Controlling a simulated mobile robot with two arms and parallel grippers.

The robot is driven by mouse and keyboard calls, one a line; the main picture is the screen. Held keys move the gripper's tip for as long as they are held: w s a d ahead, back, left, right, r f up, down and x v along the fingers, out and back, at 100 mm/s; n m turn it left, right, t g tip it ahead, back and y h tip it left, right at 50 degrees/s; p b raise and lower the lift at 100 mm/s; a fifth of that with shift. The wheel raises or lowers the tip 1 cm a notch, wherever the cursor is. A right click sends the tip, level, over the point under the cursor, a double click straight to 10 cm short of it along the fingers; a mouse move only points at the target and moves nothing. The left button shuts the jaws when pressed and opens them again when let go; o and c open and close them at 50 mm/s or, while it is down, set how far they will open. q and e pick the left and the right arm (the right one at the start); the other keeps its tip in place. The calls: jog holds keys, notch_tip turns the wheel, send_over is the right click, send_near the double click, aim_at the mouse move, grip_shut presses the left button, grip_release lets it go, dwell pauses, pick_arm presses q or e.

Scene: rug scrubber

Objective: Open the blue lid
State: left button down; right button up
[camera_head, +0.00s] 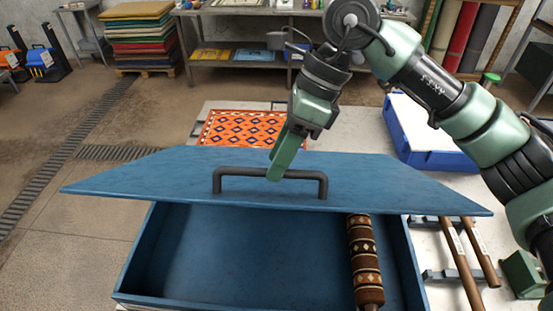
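The blue lid (380,188) sits over the rear part of a blue box (140,262), with the box's front part uncovered. Its near edge is raised, and the box's inside shows below it. A dark bar handle (308,175) stands on the lid. My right gripper (277,174) reaches down from the upper right with its green fingers at the middle of the handle. One finger crosses in front of the bar, and the gripper appears shut on it; the far finger is mostly hidden. A brown patterned roll (364,255) lies inside the box at the right. My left gripper is not in view.
A patterned orange rug (240,128) lies behind the lid. A blue and white container (425,140) stands behind right, with brown rods (462,262) right of the box. A metal workbench (245,62) and stacked rugs (138,38) stand farther back.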

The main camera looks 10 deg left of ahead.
jog(key=w+d+r+p, duration=0.3)
jog(key=w+r, duration=0.2)
dwell(0.8)
dwell(0.4)
